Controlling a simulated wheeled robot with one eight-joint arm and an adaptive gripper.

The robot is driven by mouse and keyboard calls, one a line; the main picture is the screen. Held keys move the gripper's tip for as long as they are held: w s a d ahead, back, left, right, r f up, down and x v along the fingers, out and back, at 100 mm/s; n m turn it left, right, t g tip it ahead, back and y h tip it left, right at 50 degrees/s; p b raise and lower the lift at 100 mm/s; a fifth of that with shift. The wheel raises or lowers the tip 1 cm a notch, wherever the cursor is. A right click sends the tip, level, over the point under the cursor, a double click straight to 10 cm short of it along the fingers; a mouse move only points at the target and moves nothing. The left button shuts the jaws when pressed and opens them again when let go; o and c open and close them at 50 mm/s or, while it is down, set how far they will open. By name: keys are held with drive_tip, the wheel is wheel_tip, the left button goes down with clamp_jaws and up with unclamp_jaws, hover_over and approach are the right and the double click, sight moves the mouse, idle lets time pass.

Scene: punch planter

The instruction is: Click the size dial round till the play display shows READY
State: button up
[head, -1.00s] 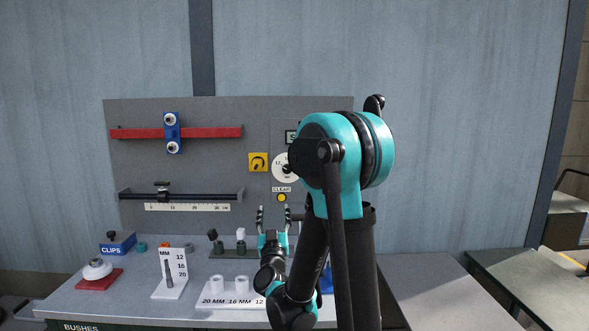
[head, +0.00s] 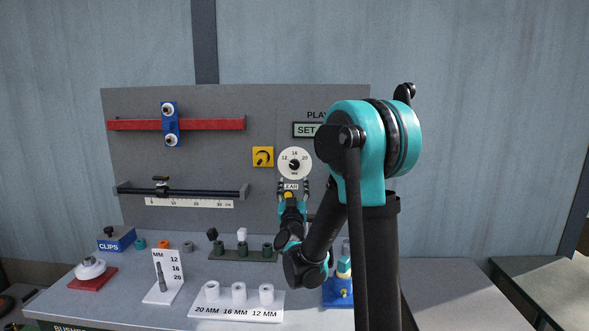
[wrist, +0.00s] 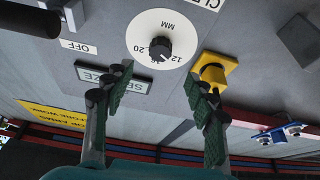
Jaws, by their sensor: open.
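The size dial (head: 295,151) is a white disc marked 12, 16 and 20 with a black centre knob, on the grey upright panel. It also shows in the wrist view (wrist: 138,32), where its knob (wrist: 159,48) stands out. The play display (head: 304,130) above the dial reads "SET", its right part hidden by my arm. In the wrist view the display (wrist: 88,74) is partly covered by a finger. My gripper (head: 293,184) is open and empty, fingers pointing at the panel just below the dial. In the wrist view its fingertips (wrist: 157,78) are apart, with the knob beyond them.
A yellow switch (head: 263,150) with a dark knob is left of the dial. A label ending "EAR" (head: 291,187) sits below the dial, partly behind my gripper. A red rail (head: 215,124) is further left. White bushes (head: 239,290) and a blue stand (head: 338,291) are on the bench.

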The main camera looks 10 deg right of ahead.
sight(294, 165)
drive_tip(key=x, duration=0.9)
drive_tip(key=shift+w+r, duration=0.15)
drive_tip(key=c, duration=1.2)
